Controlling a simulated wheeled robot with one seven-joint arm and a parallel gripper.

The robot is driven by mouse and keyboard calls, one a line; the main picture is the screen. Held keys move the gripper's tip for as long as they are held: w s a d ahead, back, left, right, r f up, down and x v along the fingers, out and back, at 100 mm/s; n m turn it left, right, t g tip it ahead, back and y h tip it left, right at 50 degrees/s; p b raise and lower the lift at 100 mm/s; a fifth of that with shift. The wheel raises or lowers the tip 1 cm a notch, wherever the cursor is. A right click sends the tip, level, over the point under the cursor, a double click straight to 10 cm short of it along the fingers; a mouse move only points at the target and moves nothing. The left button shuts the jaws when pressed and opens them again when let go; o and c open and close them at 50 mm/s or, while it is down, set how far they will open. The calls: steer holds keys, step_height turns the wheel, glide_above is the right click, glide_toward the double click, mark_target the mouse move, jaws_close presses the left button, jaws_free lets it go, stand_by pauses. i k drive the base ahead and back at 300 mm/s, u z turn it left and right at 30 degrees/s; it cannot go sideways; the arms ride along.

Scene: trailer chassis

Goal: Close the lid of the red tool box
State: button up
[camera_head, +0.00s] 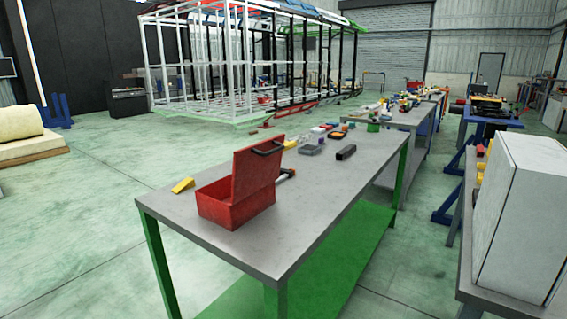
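The red tool box (236,205) stands on the near end of a grey-topped workbench. Its lid (256,172) is open and raised upright on the right side of the box. A dark handle (267,148) shows at the top of the lid. The inside of the box is mostly hidden by its walls. My gripper is not in view.
The workbench (290,232) has green legs and a green lower shelf. A yellow piece (182,185) lies left of the box; a black block (346,152) and small items lie farther back. A white cabinet (522,215) stands at right.

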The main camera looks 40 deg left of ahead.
mark_target(255, 165)
steer(key=z, duration=0.3)
steer(key=i, duration=0.15)
steer(key=u, duration=2.2)
steer(key=i, duration=1)
steer(key=z, duration=0.2)
steer(key=k, duration=1.15)
steer(key=u, duration=0.4)
